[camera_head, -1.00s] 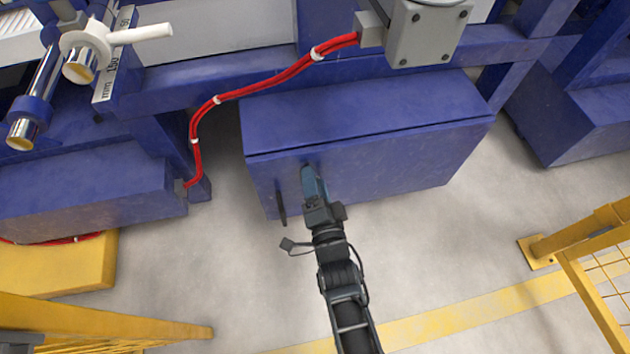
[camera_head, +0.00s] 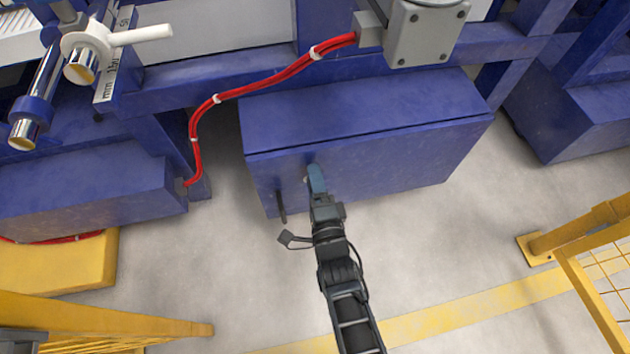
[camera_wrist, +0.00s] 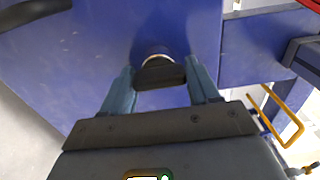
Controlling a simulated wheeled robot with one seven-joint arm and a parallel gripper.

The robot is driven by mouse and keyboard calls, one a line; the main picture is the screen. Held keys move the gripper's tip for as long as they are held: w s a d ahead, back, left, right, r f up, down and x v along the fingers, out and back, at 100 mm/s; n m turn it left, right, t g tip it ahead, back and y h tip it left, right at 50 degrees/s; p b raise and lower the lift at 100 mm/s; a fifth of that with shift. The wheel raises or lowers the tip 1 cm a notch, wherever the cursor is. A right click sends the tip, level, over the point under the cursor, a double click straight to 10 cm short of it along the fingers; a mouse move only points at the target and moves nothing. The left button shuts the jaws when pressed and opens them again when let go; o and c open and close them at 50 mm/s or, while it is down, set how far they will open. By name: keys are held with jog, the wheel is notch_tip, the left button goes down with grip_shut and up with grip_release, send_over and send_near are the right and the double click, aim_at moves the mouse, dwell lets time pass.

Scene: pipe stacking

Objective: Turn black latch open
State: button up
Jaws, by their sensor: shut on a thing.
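The black latch (camera_wrist: 160,74) is a short dark knob with a bright metal ring at its base, on the front face of a blue cabinet. My gripper (camera_wrist: 161,68) has one blue-grey finger on each side of the latch and is shut on it. In the head view my gripper (camera_head: 315,175) reaches the left part of the cabinet's front (camera_head: 390,165), and the latch is hidden there by the fingers.
A long dark handle (camera_head: 281,206) sits on the cabinet front left of my gripper. It also shows in the wrist view (camera_wrist: 35,12). A red cable (camera_head: 265,88) runs above the cabinet. Yellow railings (camera_head: 585,235) stand at right and lower left. Grey floor lies in front.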

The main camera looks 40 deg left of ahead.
jog(key=o, duration=1)
jog(key=shift+c, duration=0.2)
jog(key=p+v, duration=0.4)
jog(key=v, duration=0.4)
